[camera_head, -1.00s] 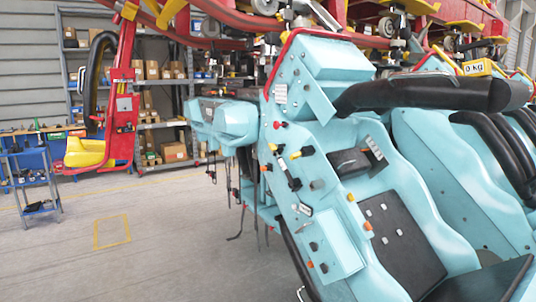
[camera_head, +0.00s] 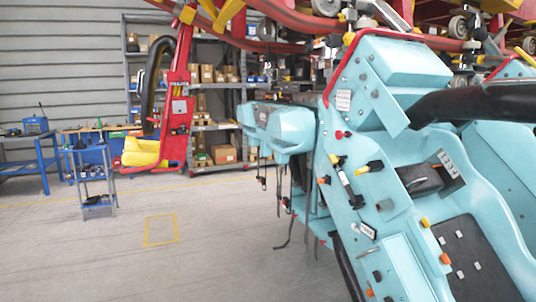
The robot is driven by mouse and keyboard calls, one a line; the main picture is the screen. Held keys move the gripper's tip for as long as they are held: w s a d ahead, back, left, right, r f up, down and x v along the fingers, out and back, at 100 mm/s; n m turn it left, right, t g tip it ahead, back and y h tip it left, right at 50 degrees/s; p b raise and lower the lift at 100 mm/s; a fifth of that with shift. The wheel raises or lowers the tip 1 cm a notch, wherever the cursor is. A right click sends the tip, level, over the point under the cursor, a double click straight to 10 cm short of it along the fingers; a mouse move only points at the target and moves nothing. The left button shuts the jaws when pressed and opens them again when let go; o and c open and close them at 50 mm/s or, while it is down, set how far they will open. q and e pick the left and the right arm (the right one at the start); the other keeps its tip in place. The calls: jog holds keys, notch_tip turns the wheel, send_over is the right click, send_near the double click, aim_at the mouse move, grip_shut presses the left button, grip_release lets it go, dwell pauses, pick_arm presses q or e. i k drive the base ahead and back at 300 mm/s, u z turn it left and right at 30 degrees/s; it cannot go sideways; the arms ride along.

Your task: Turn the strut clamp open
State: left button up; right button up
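The light-blue coaster car (camera_head: 345,130) fills the right side of the head view, seen at an angle. A slim pale rod-like part (camera_head: 345,180) with dark ends lies on its side panel and may be the strut. Yellow-and-black levers or knobs (camera_head: 370,167) and small red and orange knobs sit around it. I cannot tell which part is the strut clamp, or whether it is open. Neither my left nor my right gripper is in view.
A small blue cart (camera_head: 94,178) and a blue workbench (camera_head: 27,160) stand further left. Grey floor (camera_head: 110,255) is clear at front left, with a yellow marked square (camera_head: 160,230).

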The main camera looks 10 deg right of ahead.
aim_at(334, 159)
jog(key=u, duration=0.25)
jog(key=i, duration=1.9)
jog(key=z, duration=0.8)
jog(key=k, duration=0.9)
jog(key=z, duration=0.15)
jog(key=i, duration=0.9)
jog(key=u, duration=0.05)
